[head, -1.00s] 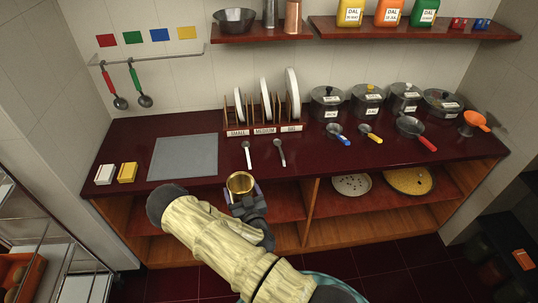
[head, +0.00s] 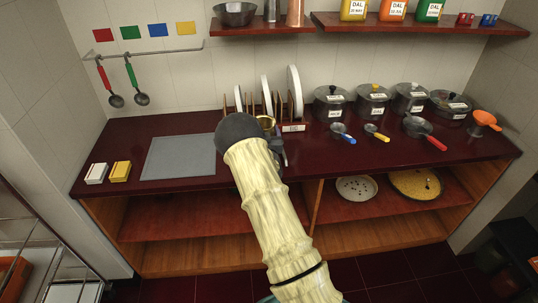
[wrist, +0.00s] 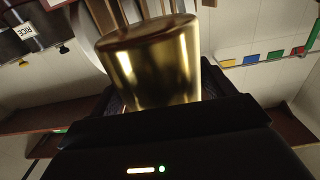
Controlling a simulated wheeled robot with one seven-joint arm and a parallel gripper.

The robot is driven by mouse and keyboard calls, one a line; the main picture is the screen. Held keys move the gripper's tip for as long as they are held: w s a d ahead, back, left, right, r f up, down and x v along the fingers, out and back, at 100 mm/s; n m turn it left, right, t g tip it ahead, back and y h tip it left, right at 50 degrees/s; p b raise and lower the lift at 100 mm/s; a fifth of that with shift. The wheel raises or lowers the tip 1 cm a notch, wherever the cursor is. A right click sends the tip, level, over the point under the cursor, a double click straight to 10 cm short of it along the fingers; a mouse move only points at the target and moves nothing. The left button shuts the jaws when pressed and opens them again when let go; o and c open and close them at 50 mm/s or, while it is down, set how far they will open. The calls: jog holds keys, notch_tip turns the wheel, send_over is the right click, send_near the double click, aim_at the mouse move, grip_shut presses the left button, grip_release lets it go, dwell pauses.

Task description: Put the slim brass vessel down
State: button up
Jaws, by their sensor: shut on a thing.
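The slim brass vessel (wrist: 150,65) is large in the wrist view, between the dark fingers of my gripper (wrist: 160,98), which is shut on it. In the head view only the vessel's golden rim (head: 266,120) shows, just past my arm's dark joint. My gripper (head: 276,148) is mostly hidden there behind my arm. The vessel appears over the dark red counter (head: 330,165), in front of the plate rack (head: 292,127). I cannot tell whether its base touches the counter.
The plate rack with white plates is close behind the vessel. A grey board (head: 178,157) lies left, beside white and yellow blocks (head: 120,171).

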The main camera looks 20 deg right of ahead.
jog(key=shift+f+p, duration=0.65)
jog(key=shift+f, duration=2.25)
jog(key=shift+f, duration=0.1)
jog(key=shift+f+p, duration=0.5)
jog(key=shift+f, duration=1.45)
jog(key=shift+f, duration=0.1)
jog(key=o, duration=1.2)
